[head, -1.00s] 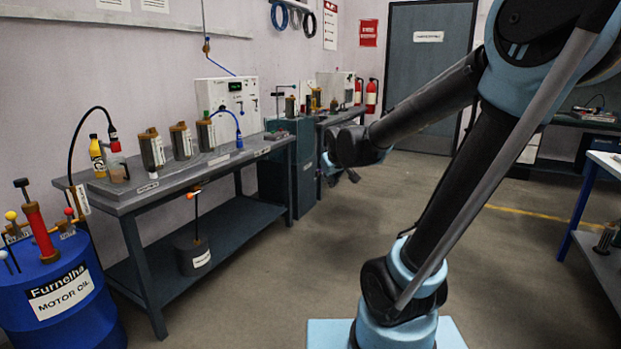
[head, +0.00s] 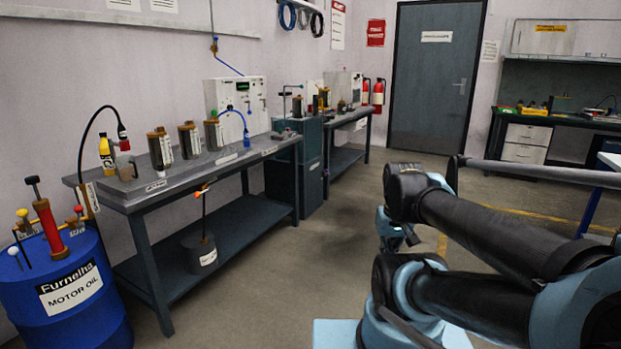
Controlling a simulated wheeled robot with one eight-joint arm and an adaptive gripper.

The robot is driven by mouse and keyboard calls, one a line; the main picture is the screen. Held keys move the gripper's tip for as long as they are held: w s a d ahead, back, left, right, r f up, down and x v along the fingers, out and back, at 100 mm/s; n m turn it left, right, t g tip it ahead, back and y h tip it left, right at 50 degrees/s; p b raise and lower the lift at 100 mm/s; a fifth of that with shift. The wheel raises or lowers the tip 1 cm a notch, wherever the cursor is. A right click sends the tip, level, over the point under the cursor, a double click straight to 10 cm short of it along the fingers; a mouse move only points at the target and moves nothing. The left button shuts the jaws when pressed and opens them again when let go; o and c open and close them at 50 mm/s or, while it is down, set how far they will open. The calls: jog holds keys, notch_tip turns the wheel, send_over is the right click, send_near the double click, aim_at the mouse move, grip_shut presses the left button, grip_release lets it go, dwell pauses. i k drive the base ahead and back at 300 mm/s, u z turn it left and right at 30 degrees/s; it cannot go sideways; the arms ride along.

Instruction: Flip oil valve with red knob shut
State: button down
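A blue motor oil drum (head: 72,290) stands at the lower left. On its top, a small red knob (head: 78,209) sits at the right, behind a red hand pump (head: 47,226) with a black handle. A yellow knob (head: 22,212) sits at the left of the drum top. The valve body under the red knob is too small to read, so I cannot tell its position. My gripper (head: 398,236) is right of centre, over the floor and far from the drum. It is partly hidden by my arm, and its fingers do not show clearly.
A grey workbench (head: 222,158) with several canisters runs along the left wall beside the drum. A dark hose (head: 83,132) arches over its near end. A weighted can (head: 200,255) sits on its lower shelf. The floor (head: 290,285) between bench and arm is clear.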

aim_at(79, 208)
jog(key=u, duration=2.3)
jog(key=k, duration=0.75)
jog(key=z, duration=0.75)
jog(key=i, duration=1)
